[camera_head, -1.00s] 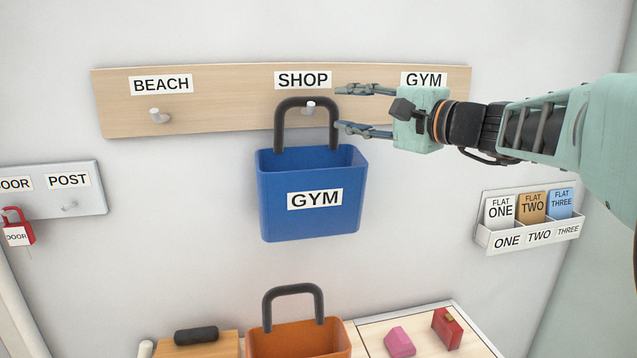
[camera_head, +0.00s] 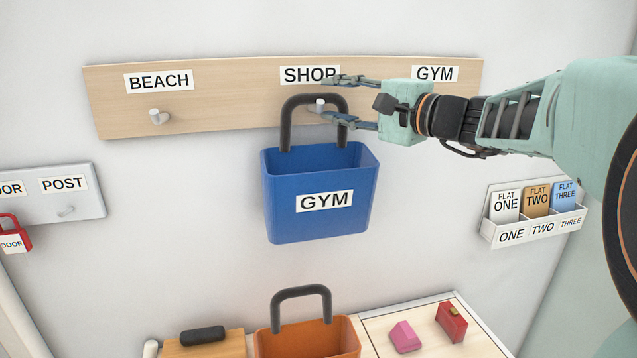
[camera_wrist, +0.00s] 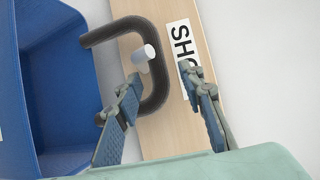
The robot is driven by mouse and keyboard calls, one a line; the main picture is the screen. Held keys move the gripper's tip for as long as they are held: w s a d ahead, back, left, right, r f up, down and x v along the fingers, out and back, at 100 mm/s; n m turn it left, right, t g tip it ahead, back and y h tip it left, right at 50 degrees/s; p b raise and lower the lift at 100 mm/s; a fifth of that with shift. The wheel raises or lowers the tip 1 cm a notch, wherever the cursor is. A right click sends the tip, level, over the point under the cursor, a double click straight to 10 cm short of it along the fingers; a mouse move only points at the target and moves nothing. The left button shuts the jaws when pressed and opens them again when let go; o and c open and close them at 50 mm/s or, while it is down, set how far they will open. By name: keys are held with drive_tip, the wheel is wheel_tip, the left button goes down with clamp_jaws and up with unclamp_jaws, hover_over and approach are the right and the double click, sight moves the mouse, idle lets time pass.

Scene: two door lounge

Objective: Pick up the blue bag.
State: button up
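The blue bag (camera_head: 320,180), labelled GYM, hangs by its dark handle (camera_head: 286,122) on the peg (camera_head: 320,104) under the SHOP label. In the wrist view the bag (camera_wrist: 60,90) is at the left and its handle (camera_wrist: 107,30) loops around the peg (camera_wrist: 145,53). My gripper (camera_head: 330,97) is open at the handle's upper right. In the wrist view its fingers (camera_wrist: 158,82) are spread, with one fingertip close to the handle's top bar and the other over the board. I cannot tell whether a finger touches the handle.
The wooden board (camera_head: 220,110) has a free peg (camera_head: 159,116) under BEACH. An orange bag (camera_head: 310,340) stands below, beside a pink block (camera_head: 405,337) and a red box (camera_head: 451,322). A card holder (camera_head: 530,228) is at right, a key rack (camera_head: 50,193) at left.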

drive_tip(key=shift+s+d, duration=0.15)
drive_tip(key=shift+c, duration=0.4)
clamp_jaws()
drive_tip(key=shift+r, duration=0.15)
